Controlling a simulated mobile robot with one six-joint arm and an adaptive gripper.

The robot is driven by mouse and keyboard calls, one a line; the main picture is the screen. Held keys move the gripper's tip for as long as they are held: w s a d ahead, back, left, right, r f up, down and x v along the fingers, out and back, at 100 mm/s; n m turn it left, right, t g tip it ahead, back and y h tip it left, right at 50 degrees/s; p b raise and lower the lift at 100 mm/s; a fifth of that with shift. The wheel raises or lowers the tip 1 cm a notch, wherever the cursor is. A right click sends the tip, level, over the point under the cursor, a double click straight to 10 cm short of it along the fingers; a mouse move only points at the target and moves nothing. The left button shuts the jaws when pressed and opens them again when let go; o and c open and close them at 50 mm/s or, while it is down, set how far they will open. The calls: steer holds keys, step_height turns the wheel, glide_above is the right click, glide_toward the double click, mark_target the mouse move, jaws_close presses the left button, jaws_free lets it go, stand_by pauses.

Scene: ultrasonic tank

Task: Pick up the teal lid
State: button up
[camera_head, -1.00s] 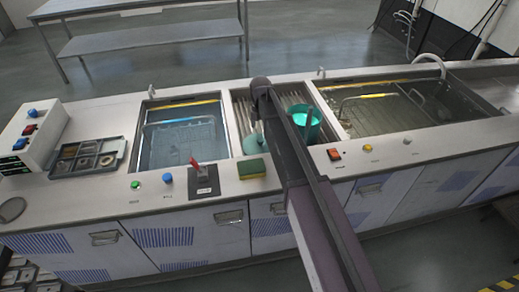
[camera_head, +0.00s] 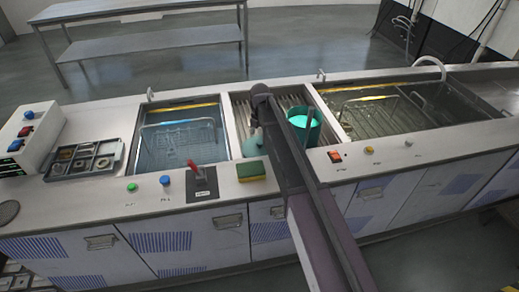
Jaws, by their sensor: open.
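A teal piece (camera_head: 252,145), which looks like the lid, shows at the front of the middle ribbed bay, just left of my arm. My arm covers its right side, so its full outline and how it rests cannot be told. A teal bucket (camera_head: 304,124) with a bright turquoise inside stands in the same bay, right of my arm. My arm reaches over the counter from the lower right and ends above the back of this bay. My gripper is not visible; my own arm may be hiding it.
A water-filled tank (camera_head: 180,138) lies left of the bay and a larger one (camera_head: 390,110) right. A yellow-green sponge (camera_head: 250,171), a red-handled switch (camera_head: 198,176) and buttons line the front counter. A parts tray (camera_head: 84,159) and control box (camera_head: 32,140) stand at left.

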mark_target(260, 142)
steer(key=shift+f+b, duration=2.1)
steer(key=shift+f, duration=0.2)
jaws_close()
